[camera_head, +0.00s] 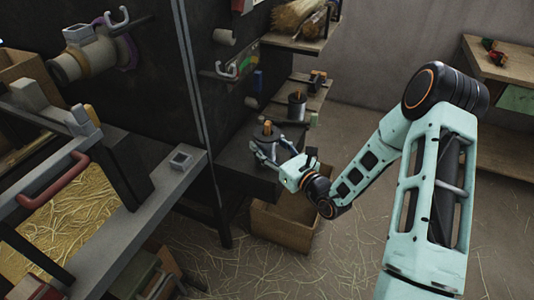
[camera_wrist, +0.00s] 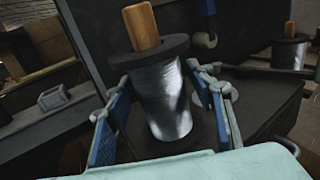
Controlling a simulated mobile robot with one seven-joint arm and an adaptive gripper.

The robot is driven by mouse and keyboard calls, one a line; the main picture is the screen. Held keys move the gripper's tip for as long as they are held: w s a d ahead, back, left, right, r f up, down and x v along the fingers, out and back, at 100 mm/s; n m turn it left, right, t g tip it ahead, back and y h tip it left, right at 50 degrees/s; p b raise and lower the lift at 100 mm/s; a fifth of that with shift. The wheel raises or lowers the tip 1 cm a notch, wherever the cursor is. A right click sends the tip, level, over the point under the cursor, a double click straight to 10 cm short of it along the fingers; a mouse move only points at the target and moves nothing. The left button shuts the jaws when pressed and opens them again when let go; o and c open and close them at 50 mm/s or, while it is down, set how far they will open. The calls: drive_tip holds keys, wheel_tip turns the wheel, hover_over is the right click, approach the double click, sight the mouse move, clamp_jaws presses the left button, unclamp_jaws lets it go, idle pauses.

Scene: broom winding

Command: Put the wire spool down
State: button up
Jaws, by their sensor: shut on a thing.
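The wire spool (camera_wrist: 158,95) has a dark flange, a silvery wound body and a wooden peg at its top. In the wrist view it is slightly tilted between the blue-padded fingers of my gripper (camera_wrist: 165,108), which is shut on it. In the head view my gripper (camera_head: 277,150) holds the spool (camera_head: 267,131) at the dark bench surface (camera_head: 235,165). I cannot tell whether the spool's base touches that surface.
A second spool (camera_head: 297,103) stands on a wooden shelf behind; it also shows in the wrist view (camera_wrist: 288,50). A wooden crate (camera_head: 283,226) is on the straw-strewn floor below. A grey metal bench (camera_head: 150,210) is at left.

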sight(268, 153)
drive_tip(key=shift+w+f+b, duration=0.1)
drive_tip(key=shift+f+b, duration=0.3)
drive_tip(key=shift+f, duration=1.15)
drive_tip(key=shift+f, duration=0.1)
drive_tip(key=shift+f, duration=0.1)
drive_tip(key=o, duration=1.6)
drive_tip(key=shift+s+d, duration=0.2)
drive_tip(key=shift+s, duration=0.05)
drive_tip(key=p+v, duration=0.1)
drive_tip(key=v, duration=1)
drive_tip(key=shift+s+d+p, duration=0.1)
drive_tip(key=shift+s+p, duration=0.1)
drive_tip(key=shift+p, duration=0.2)
